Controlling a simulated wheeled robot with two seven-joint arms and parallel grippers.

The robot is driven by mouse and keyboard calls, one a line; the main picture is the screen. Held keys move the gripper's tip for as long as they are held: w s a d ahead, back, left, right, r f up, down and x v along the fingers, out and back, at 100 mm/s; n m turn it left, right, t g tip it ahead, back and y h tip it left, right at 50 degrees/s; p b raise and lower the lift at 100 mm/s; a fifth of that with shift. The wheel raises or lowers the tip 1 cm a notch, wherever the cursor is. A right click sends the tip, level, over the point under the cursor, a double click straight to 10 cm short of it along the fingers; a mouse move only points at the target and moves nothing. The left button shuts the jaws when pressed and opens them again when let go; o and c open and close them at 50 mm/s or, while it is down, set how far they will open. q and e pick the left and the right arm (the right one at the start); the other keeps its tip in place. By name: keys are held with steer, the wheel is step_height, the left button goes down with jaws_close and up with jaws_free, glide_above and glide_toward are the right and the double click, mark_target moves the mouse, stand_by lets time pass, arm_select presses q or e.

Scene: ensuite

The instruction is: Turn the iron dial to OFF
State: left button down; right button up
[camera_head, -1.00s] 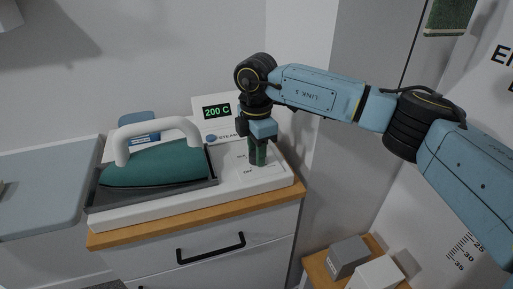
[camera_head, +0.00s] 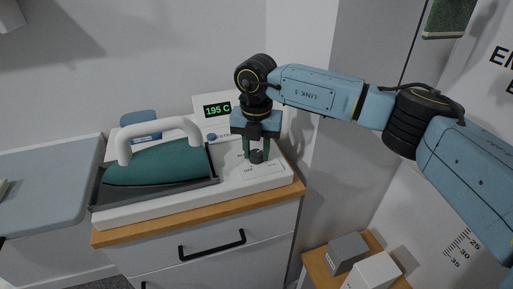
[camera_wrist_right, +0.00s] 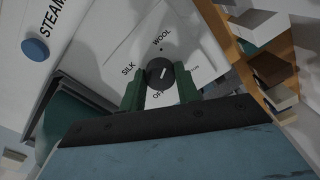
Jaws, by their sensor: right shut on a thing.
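The iron dial (camera_head: 257,157) is a small dark round knob on the white panel of the iron station. In the right wrist view the dial (camera_wrist_right: 160,73) carries a white pointer line and sits among the labels SILK, WOOL and a partly covered OFF. The line lies roughly toward the WOOL side; its exact setting is hard to tell. My right gripper (camera_head: 256,151) points down with its green fingers on either side of the dial, shut on it. The display (camera_head: 217,110) reads 195 C. My left gripper is out of view.
A teal iron (camera_head: 155,164) with a white handle rests in a grey tray left of the dial. A blue STEAM button (camera_wrist_right: 35,50) is on the panel. A wall stands close behind and right. Grey boxes (camera_head: 347,253) sit lower right.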

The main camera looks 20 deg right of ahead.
steer(key=n, duration=0.2)
steer(key=shift+n, duration=0.4)
steer(key=n, duration=1)
steer(key=shift+a, duration=0.1)
steer(key=n, duration=0.4)
steer(key=shift+b, duration=0.4)
steer(key=n, duration=0.4)
steer(key=n+b, duration=0.1)
steer(key=n, duration=0.9)
steer(key=shift+r, duration=0.1)
steer(key=n, duration=0.2)
steer(key=shift+n, duration=0.4)
steer(key=n, duration=0.3)
steer(key=shift+b, duration=0.35)
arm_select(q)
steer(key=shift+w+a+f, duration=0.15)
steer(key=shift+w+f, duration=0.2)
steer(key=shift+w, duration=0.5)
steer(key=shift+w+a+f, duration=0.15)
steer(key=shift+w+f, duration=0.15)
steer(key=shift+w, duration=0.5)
arm_select(e)
steer(key=shift+n, duration=1.2)
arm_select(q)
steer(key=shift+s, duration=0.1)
arm_select(e)
steer(key=o, duration=1)
steer(key=shift+s, duration=0.1)
